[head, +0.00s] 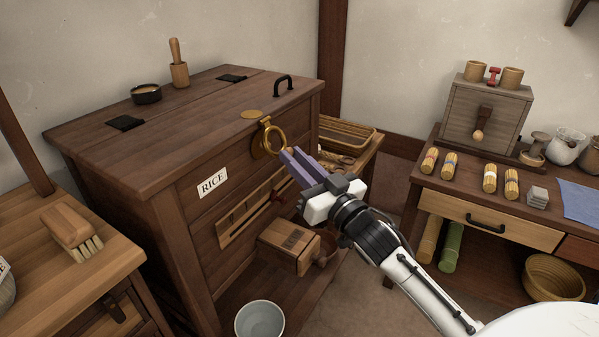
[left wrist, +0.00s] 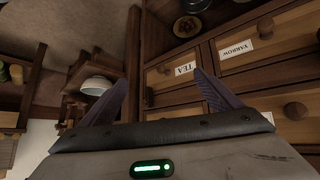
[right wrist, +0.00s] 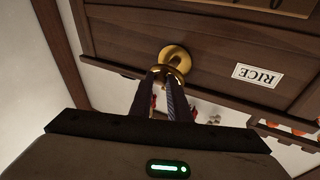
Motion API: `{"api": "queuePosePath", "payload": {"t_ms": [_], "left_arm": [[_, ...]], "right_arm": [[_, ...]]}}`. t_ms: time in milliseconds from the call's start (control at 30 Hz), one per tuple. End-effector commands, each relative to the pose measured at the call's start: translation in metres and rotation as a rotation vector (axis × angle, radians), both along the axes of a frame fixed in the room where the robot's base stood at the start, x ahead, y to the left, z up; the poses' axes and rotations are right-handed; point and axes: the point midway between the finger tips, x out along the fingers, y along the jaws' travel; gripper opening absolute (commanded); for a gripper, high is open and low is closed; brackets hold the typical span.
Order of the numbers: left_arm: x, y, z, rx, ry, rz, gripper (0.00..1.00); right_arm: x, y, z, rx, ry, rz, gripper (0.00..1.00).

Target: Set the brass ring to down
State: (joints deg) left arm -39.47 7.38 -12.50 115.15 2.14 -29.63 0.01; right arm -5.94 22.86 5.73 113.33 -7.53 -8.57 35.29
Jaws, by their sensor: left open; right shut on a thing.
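The brass ring (head: 267,143) is on the upper front of the dark wooden rice chest (head: 180,195), just below a brass plate at the lid's edge. My right gripper (head: 286,154) reaches it from the right and is shut on the ring. In the right wrist view the ring (right wrist: 175,56) sits at the fingertips, against its round brass mount; the fingers hide part of it. I cannot tell its exact tilt. My left gripper (left wrist: 158,82) is open and empty in the left wrist view, facing drawers with TEA and YARROW labels; it is out of the head view.
A black lid handle (head: 284,82), a dark bowl (head: 146,94) and a wooden pestle pot (head: 179,72) are on the chest top. A wooden box (head: 290,245) sticks out below the ring. A metal bowl (head: 260,320) stands low in front. A side table with bundles is at right.

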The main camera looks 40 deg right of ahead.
Motion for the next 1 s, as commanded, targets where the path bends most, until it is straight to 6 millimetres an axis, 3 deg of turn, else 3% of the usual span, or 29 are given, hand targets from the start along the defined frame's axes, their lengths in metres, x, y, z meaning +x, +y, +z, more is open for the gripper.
{"api": "queuePosePath", "payload": {"t_ms": [33,267,600,1000], "left_arm": [[0.002,-0.001,-0.021,-0.008,-0.007,0.002,0.85],[-0.001,0.0,-0.061,-0.024,-0.005,0.003,0.85],[0.001,-0.008,-0.071,-0.101,-0.056,0.041,0.85],[0.009,-0.018,-0.078,-0.102,-0.013,0.006,0.85]], "right_arm": [[0.003,0.001,-0.016,0.021,-0.041,-0.002,0.0],[0.016,0.006,-0.028,0.091,-0.212,-0.003,0.0],[0.032,0.012,-0.035,0.165,-0.395,-0.002,0.0],[0.038,0.015,-0.032,0.189,-0.459,-0.002,0.0]]}}
